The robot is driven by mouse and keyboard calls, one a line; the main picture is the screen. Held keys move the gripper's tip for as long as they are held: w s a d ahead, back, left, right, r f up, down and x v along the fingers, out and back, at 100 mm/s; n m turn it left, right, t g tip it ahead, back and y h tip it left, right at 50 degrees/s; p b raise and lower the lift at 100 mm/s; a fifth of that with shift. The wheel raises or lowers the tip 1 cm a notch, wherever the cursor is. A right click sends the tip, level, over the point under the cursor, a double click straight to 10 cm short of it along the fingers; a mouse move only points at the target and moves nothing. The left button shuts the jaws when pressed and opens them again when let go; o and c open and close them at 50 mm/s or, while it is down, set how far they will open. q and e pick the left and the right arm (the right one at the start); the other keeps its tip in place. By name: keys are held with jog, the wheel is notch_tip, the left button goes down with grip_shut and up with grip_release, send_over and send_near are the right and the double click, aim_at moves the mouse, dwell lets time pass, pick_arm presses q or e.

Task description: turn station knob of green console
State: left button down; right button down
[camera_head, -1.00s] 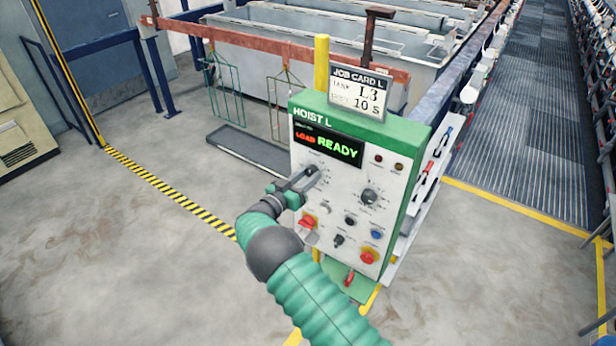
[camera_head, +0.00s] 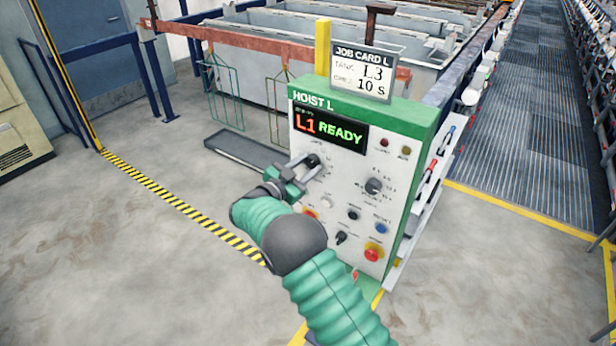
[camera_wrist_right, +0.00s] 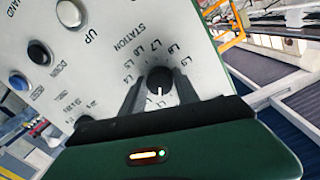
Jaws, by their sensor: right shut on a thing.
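The green console (camera_head: 421,112) is labelled HOIST L and has a pale front panel. Its display (camera_head: 328,130) reads L1 in red and READY in green. The station knob (camera_head: 312,160) is black and sits at the panel's upper left. It also shows in the right wrist view (camera_wrist_right: 160,80), with a white pointer line and L-numbered marks around it. My right gripper (camera_head: 309,168) is shut on the station knob, one finger on each side; its fingers also show in the right wrist view (camera_wrist_right: 156,92). My left gripper is not in view.
A job card (camera_head: 362,73) on top of the console reads L3 and 10 S. A second dial (camera_head: 374,186) and several buttons share the panel, including a red one (camera_head: 373,252). Open floor (camera_head: 130,250) lies to the left.

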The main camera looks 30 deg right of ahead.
jog(key=m+b, duration=0.2)
jog(key=b, duration=0.1)
jog(key=m+b, duration=0.3)
jog(key=b, duration=0.1)
jog(key=f+m+b, duration=0.1)
jog(key=m+b, duration=0.2)
jog(key=b, duration=0.1)
jog(key=shift+a+t+y, duration=0.1)
jog(key=shift+t+y, duration=0.2)
jog(key=shift+s+r+m+b, duration=0.1)
jog(key=shift+r+m+b, duration=0.05)
jog(key=shift+m+b, duration=1.3)
jog(key=c, duration=1.3)
grip_release()
jog(key=shift+c, duration=0.2)
jog(key=o, duration=0.4)
jog(key=shift+s+r, duration=0.1)
jog(key=shift+r, duration=0.1)
jog(key=shift+a+r, duration=0.1)
